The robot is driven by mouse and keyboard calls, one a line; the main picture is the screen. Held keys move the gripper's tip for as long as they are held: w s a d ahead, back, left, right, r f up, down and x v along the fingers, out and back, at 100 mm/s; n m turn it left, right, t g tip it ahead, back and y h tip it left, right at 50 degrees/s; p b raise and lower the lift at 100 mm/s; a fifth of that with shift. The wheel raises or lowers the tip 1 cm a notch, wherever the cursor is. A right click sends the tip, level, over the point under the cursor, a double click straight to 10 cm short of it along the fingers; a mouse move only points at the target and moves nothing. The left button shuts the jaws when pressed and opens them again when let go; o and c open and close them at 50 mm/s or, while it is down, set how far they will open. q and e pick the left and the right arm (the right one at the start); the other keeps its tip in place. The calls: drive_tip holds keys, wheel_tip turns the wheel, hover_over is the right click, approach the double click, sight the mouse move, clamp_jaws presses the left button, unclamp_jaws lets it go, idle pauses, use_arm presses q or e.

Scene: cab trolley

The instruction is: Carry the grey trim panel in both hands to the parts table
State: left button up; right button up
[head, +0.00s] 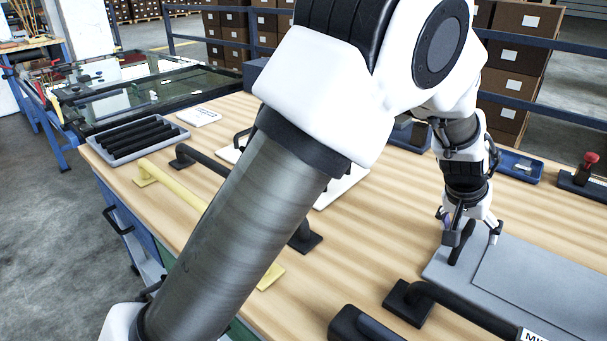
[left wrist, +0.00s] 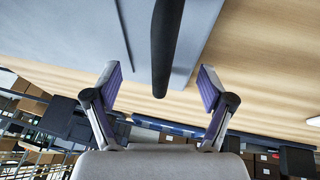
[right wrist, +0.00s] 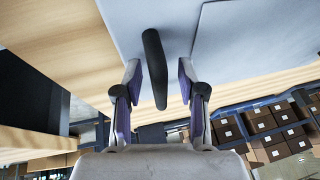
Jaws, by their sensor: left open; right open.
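The grey trim panel (head: 535,285) lies flat on the wooden table at the right of the head view, partly cut off by the frame edge. My left gripper (head: 468,232) is at its far left end, around an upright dark handle (head: 460,243). In the left wrist view the open fingers (left wrist: 160,75) stand either side of that handle (left wrist: 167,40), with gaps on both sides. In the right wrist view my right gripper (right wrist: 158,66) is open, with another dark handle (right wrist: 153,60) of the panel (right wrist: 250,40) between its fingers. The right gripper is outside the head view.
A black bar handle (head: 405,300) lies close in front of the panel. Yellow bars (head: 170,185), more black handles and a tray of black rolls (head: 140,140) lie leftward. A red-knobbed device (head: 588,170) and blue tray (head: 520,168) stand behind. Rails and boxes are beyond.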

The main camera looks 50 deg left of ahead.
use_arm(q)
drive_tip(key=shift+r, duration=0.25)
drive_tip(key=shift+s+a+r, duration=0.15)
drive_tip(key=shift+s+r, duration=0.35)
drive_tip(key=shift+r, duration=0.05)
drive_tip(key=shift+s+a+r, duration=0.15)
drive_tip(key=shift+s+r, duration=0.3)
drive_tip(key=shift+r, duration=0.1)
drive_tip(key=s+a, duration=0.1)
drive_tip(key=s, duration=0.2)
drive_tip(key=s+a, duration=0.1)
drive_tip(key=s, duration=0.3)
drive_tip(key=s+a, duration=0.1)
drive_tip(key=s, duration=0.2)
drive_tip(key=shift+s+a, duration=0.2)
drive_tip(key=shift+s, duration=0.2)
use_arm(e)
drive_tip(key=o, duration=0.8)
